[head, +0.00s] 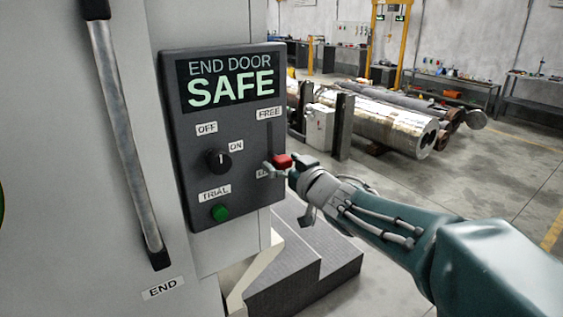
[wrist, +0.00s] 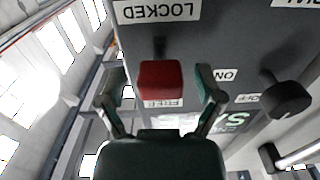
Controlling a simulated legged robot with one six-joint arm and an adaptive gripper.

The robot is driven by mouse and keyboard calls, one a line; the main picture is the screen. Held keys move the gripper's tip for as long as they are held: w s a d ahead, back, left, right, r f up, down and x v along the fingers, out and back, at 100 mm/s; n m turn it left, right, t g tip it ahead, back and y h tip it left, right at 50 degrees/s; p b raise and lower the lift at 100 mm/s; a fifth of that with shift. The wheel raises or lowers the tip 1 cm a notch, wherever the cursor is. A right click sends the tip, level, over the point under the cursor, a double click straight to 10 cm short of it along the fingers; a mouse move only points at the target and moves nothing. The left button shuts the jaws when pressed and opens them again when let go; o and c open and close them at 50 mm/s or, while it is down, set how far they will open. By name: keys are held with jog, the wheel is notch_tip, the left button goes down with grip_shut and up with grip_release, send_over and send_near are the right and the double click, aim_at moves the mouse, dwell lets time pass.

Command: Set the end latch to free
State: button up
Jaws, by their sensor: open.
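The end latch is a red block (head: 283,161) on a vertical slot in the dark control panel (head: 182,140). In the head view it sits low on the slot, under the FREE label (head: 268,113) and near a lower label that my gripper partly hides. My gripper (head: 281,170) is open around the red block. In the wrist view, which is upside down, the red block (wrist: 160,81) lies between the two spread fingers of my gripper (wrist: 158,90), with gaps on both sides. The LOCKED label (wrist: 157,11) shows beyond it.
The panel also has a screen reading END DOOR SAFE (head: 230,82), a black rotary knob (head: 219,161) and a green TRIAL button (head: 220,212). A long door handle (head: 124,130) is at left. A grey step (head: 300,262) lies below. Open floor is at right.

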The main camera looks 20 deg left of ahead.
aim_at(270, 126)
jog(key=shift+w+a, duration=0.1)
jog(key=shift+w, duration=0.05)
grip_shut()
jog(key=shift+r, duration=3.35)
jog(key=shift+c, duration=0.6)
grip_release()
jog(key=shift+o, duration=0.6)
jog(key=shift+f, duration=0.1)
jog(key=v, duration=1.2)
